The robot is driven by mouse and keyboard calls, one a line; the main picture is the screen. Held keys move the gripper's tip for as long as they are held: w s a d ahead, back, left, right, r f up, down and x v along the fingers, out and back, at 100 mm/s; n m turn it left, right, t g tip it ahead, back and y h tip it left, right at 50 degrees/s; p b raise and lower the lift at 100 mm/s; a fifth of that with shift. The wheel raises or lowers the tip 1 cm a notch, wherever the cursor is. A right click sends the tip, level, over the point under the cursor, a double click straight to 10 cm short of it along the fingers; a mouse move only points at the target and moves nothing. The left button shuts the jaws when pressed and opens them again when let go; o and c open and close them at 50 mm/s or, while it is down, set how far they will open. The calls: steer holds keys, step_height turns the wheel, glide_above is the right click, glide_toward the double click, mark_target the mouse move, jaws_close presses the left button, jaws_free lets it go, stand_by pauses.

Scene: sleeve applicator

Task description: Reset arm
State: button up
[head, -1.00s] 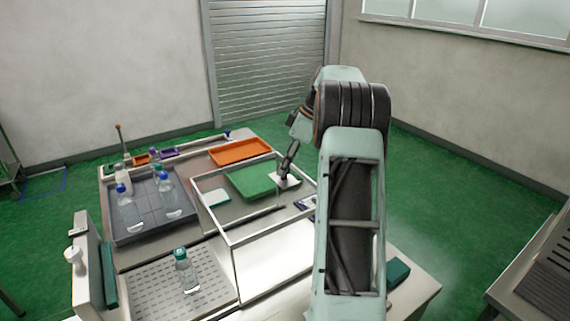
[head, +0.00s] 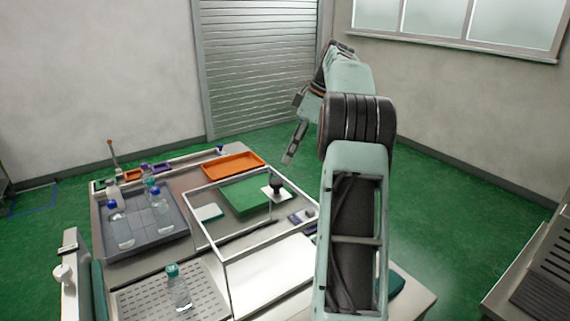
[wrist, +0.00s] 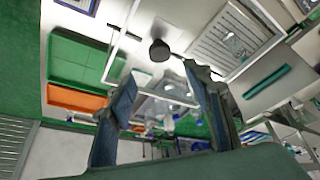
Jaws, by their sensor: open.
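My gripper (head: 291,157) is raised above the back right of the workbench in the head view, apart from everything on it. In the wrist view its two fingers (wrist: 165,110) stand wide apart with nothing held between them. A white plate with a dark round knob (head: 276,186) sits at the right edge of a green block (head: 243,196) inside the clear-walled frame. The knob also shows in the wrist view (wrist: 159,50), beyond the fingers.
An orange tray (head: 234,165) lies behind the frame. A grey tray (head: 178,229) with several bottles stands at left. A teal-capped bottle (head: 178,290) stands on the perforated plate (head: 142,303). The air around my gripper looks free.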

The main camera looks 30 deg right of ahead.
steer(key=shift+v, duration=0.75)
